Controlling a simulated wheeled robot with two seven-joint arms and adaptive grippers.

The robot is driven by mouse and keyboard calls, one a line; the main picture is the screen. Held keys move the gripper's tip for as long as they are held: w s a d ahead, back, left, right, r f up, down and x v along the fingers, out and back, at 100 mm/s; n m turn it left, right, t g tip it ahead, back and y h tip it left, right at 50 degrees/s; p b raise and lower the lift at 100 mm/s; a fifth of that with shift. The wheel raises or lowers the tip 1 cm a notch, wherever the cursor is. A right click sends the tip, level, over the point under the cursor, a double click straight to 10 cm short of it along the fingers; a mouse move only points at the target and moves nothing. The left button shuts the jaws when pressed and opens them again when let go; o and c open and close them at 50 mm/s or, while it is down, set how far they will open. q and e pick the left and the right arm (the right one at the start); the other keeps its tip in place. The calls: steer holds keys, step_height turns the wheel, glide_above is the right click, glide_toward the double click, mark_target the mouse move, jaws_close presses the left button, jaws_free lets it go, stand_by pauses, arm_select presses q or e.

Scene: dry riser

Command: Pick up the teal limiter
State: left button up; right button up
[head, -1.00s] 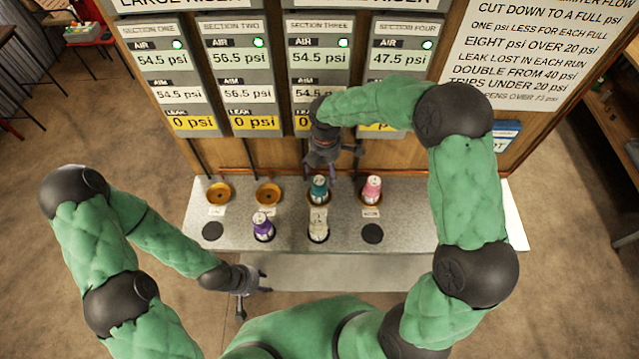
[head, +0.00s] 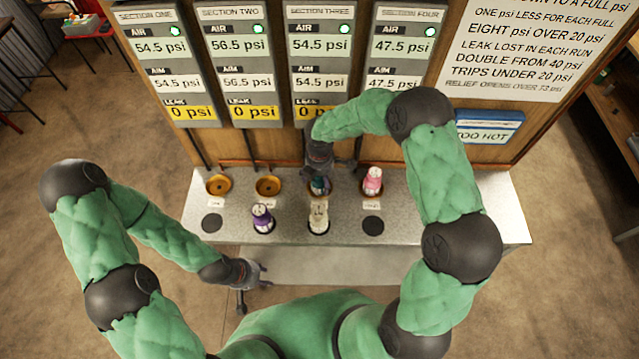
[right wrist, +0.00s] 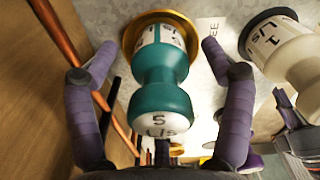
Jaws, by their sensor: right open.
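The teal limiter (head: 320,188) stands in the third brass seat from the left, partly hidden by my right gripper in the head view. In the right wrist view the teal limiter (right wrist: 160,90) shows whole, with "5 L/s" on its near end and a brass ring around its base. My right gripper (head: 328,172) is open, and its purple-grey fingers (right wrist: 158,60) lie on either side of the limiter. Gaps show between the fingers and the limiter. My left gripper (head: 250,285) is low at the left, off the counter's front edge; its fingers look apart and empty.
A pink limiter (head: 372,182) stands in the brass seat to the right. A purple limiter (head: 262,219) and a cream limiter (head: 318,218) stand in the front row. Two brass seats (head: 218,185) (head: 268,186) at left are empty. The gauge panel rises behind.

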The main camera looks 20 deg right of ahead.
steer(key=c, duration=1.5)
steer(key=shift+r, duration=0.1)
steer(key=shift+c, duration=0.2)
steer(key=shift+w+r, duration=0.1)
steer(key=shift+r, duration=0.35)
step_height(320, 180, up, 2)
steer(key=shift+r+p, duration=0.2)
steer(key=shift+p, duration=0.1)
steer(key=s+r+p, duration=0.1)
steer(key=s+r, duration=0.8)
steer(key=s, duration=0.5)
steer(key=shift+a+r, duration=0.3)
steer(key=shift+a, duration=0.05)
